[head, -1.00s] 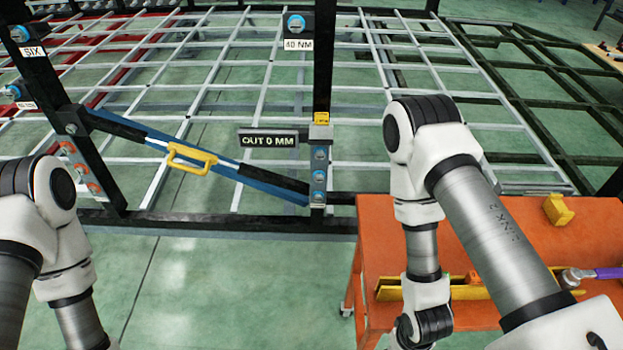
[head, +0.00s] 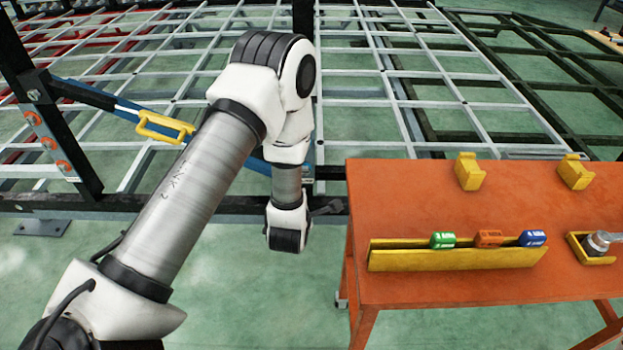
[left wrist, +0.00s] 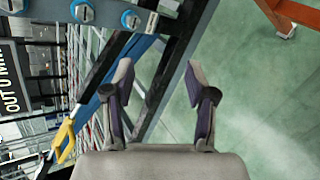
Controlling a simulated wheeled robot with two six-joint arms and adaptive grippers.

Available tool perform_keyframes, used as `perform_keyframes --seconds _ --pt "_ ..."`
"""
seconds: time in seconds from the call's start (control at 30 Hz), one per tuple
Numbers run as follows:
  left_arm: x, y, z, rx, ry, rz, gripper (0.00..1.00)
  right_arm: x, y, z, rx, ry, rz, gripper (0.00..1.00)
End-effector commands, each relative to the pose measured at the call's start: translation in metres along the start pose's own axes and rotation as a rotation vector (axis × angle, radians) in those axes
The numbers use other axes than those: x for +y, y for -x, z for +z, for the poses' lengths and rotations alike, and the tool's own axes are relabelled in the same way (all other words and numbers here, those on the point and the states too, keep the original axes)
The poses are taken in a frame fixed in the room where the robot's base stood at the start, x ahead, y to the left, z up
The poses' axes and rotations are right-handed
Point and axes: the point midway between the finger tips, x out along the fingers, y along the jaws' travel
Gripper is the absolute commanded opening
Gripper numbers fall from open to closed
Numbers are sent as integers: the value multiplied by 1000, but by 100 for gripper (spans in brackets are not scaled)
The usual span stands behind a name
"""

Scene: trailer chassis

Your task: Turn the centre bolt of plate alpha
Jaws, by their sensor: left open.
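My left gripper (left wrist: 159,75) is open and empty in the left wrist view, its two fingers apart with green floor and dark frame behind them. A plate with orange-ringed bolts (head: 48,142) stands on the left post. I cannot tell which plate is alpha; no such label is readable. My right gripper is out of view.
An orange workbench (head: 420,305) stands at right with a yellow rack (head: 440,261) of green, orange and blue cylinders, two yellow blocks (head: 469,172) and a tool head (head: 603,242) in a holder. A blue brace with a yellow handle (head: 165,127) slants behind my left arm.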

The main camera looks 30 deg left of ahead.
Motion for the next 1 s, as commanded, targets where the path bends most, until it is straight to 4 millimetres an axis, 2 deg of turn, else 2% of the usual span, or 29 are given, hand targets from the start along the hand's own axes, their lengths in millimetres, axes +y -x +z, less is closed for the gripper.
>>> perform_keyframes --seconds 0.03,0.1,0.2,0.3,0.4,0.5,0.67,1.0 --pt "-9 -39 -3 -29 130 94 56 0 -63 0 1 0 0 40" --pt "12 -62 4 -76 300 210 56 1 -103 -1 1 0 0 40" --pt "36 -86 8 -149 482 347 56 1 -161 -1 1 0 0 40" --pt "55 -97 10 -215 598 447 56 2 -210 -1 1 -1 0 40" --pt "69 -100 11 -260 658 508 56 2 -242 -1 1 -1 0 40" --pt "78 -98 13 -283 679 534 56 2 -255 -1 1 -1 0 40" --pt "91 -101 16 -292 686 544 56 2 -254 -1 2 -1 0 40" --pt "124 -151 21 -289 683 541 56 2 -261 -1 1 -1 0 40"
